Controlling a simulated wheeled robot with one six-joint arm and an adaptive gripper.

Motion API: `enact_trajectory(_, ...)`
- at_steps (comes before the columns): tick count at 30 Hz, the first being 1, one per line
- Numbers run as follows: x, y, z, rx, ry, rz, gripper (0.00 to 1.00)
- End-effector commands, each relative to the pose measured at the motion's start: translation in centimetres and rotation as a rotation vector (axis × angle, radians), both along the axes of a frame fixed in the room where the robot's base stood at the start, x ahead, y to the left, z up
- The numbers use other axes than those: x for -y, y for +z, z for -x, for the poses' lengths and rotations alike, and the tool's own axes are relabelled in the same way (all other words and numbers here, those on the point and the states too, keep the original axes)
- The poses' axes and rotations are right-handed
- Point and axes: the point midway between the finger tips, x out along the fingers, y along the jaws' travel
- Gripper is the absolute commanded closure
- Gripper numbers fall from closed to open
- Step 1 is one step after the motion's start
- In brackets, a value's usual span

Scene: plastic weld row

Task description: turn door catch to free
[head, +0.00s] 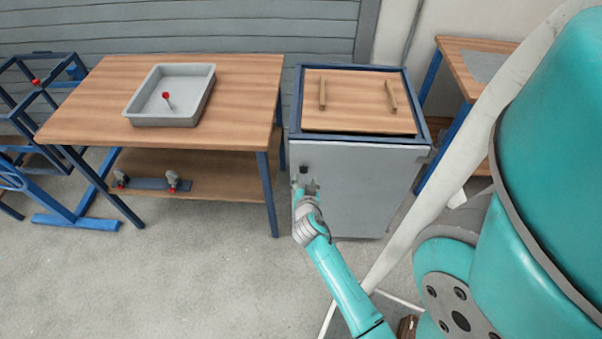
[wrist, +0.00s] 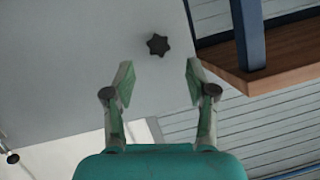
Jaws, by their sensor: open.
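The door catch is a small dark star-shaped knob (wrist: 157,45) on the grey cabinet door (wrist: 120,50). In the head view the knob (head: 304,170) shows near the top left of the door (head: 365,190). My gripper (wrist: 158,80) is open and empty, with its two fingers apart. In the wrist view the knob lies beyond the fingertips, about midway between them, and looks clear of both. In the head view my gripper (head: 306,186) is just below the knob. The knob's turn position cannot be told.
A wooden workbench (head: 90,100) with a grey tray (head: 135,115) stands left of the cabinet; its leg and lower shelf (wrist: 270,75) are close by in the wrist view. A wooden board with two bars (head: 358,105) tops the cabinet. The floor in front is clear.

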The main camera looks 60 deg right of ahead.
Motion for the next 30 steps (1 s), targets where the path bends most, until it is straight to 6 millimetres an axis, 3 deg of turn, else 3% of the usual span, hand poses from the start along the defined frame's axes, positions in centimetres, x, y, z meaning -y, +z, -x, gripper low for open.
enact_trajectory(10, 4.3, -1.9, -2.3, -0.001, 0.0, 0.0, 0.44)
enact_trajectory(23, 5.1, -2.3, -2.8, -0.002, 0.002, 0.0, 0.44)
enact_trajectory(25, 5.1, -2.3, -2.8, -0.002, 0.002, 0.0, 0.54)
enact_trajectory(30, 5.1, -2.3, -2.8, -0.002, 0.002, 0.0, 0.96)
